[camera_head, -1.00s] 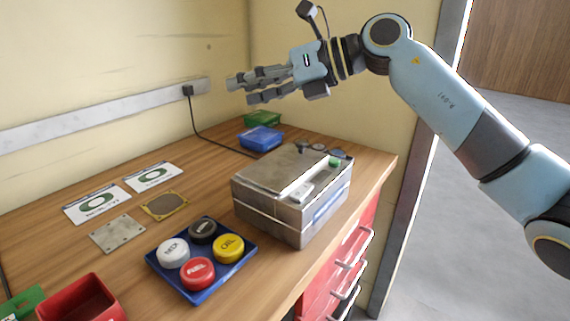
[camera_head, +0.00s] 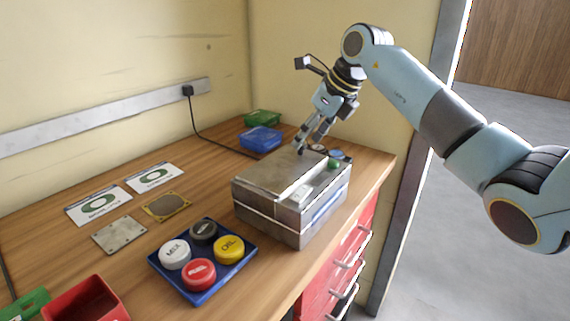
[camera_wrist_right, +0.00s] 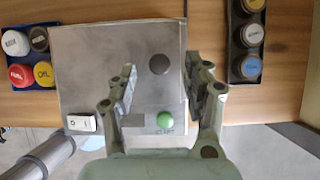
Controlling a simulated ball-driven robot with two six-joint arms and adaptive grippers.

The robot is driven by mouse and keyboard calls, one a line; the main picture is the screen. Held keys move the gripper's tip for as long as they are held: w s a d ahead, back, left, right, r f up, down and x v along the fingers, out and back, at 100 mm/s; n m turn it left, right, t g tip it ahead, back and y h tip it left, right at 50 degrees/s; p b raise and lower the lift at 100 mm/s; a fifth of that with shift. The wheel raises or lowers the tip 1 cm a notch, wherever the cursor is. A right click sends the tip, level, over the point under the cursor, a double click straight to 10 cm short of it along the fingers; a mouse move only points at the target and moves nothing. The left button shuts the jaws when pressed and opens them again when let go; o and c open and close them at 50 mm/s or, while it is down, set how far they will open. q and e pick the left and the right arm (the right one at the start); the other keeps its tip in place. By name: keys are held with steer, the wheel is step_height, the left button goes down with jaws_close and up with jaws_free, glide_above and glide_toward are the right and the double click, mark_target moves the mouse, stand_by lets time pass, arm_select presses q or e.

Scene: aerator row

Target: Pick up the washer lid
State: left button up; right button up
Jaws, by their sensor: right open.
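The washer (camera_head: 290,205) is a grey metal box on the wooden bench, also filling the middle of the right wrist view. Its flat lid (camera_head: 270,172) is closed on top and carries a round dark knob (camera_wrist_right: 159,64). My right gripper (camera_head: 308,148) points down over the back part of the lid. In the right wrist view, my right gripper (camera_wrist_right: 160,78) is open, with one finger on each side of the knob and nothing held. Whether the fingers touch the lid is unclear. The knob is mostly hidden by the fingers in the head view. My left gripper is not in view.
A green button (camera_wrist_right: 165,119) and white switch (camera_wrist_right: 82,123) sit on the washer's front strip. A blue tray (camera_head: 208,290) of coloured caps stands left of it. Another tray of caps (camera_wrist_right: 249,65) is on its other side. Blue (camera_head: 261,138) and green bins stand behind.

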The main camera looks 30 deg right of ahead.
steer(key=shift+x, duration=1.2)
jaws_close()
